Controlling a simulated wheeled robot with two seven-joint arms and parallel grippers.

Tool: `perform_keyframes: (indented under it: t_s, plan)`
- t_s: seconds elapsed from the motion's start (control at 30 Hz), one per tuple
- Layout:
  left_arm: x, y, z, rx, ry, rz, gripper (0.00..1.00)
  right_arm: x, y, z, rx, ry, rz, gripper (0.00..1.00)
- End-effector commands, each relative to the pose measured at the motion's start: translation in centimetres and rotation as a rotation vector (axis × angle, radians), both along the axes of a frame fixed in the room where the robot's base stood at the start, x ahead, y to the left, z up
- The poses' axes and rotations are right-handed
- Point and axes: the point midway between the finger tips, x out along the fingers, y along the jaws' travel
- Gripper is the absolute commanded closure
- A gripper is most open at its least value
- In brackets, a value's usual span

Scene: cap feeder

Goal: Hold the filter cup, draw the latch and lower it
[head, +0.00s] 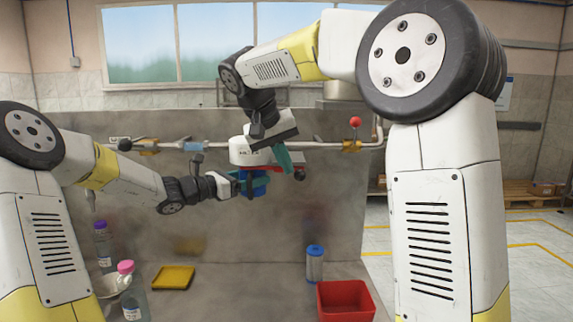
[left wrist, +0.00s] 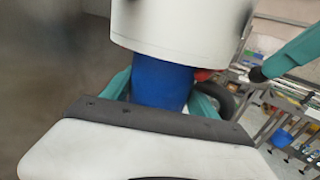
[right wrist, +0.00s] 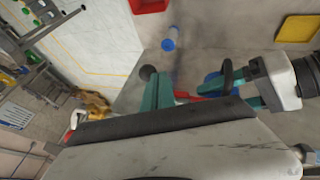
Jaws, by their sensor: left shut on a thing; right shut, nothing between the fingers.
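The blue filter cup (head: 260,186) hangs upright under the white filter head (head: 243,152) on the pipe. My left gripper (head: 240,183) is shut on the cup from the left; in the left wrist view its teal fingers flank the blue cup (left wrist: 160,84) just below the white head (left wrist: 180,35). The red latch (head: 290,168) lies at the bottom of the head, on the right. My right gripper (head: 285,160) is shut and empty at the latch, with a dark knob (head: 299,176) by its tips. Whether the fingers touch the latch is unclear. The right wrist view shows the red latch (right wrist: 218,88) beside the teal fingers.
A white cartridge with a blue top (head: 315,264) and a red bin (head: 345,302) stand below right. A yellow tray (head: 173,278), a purple-capped bottle (head: 104,246) and a pink-capped bottle (head: 133,300) are at left. A red-knobbed valve (head: 355,122) sits on the pipe. The middle counter is clear.

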Motion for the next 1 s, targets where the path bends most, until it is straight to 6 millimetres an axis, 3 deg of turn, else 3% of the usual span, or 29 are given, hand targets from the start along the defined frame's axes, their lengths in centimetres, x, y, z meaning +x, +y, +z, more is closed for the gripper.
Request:
perform_keyframes:
  t_s: [0.37,0.73,1.0]
  plan:
    - [0.0,0.0,-0.1,0.001,0.001,0.000,0.79,0.0,-0.3,0.0,0.000,0.000,-0.001,1.00]
    - [0.0,0.0,-0.1,0.001,0.001,0.000,0.79,0.0,-7.5,0.0,0.000,0.000,-0.006,1.00]
    - [0.0,0.0,0.0,0.000,0.000,0.000,0.79,0.0,-8.6,-0.1,-0.001,0.001,-0.002,1.00]
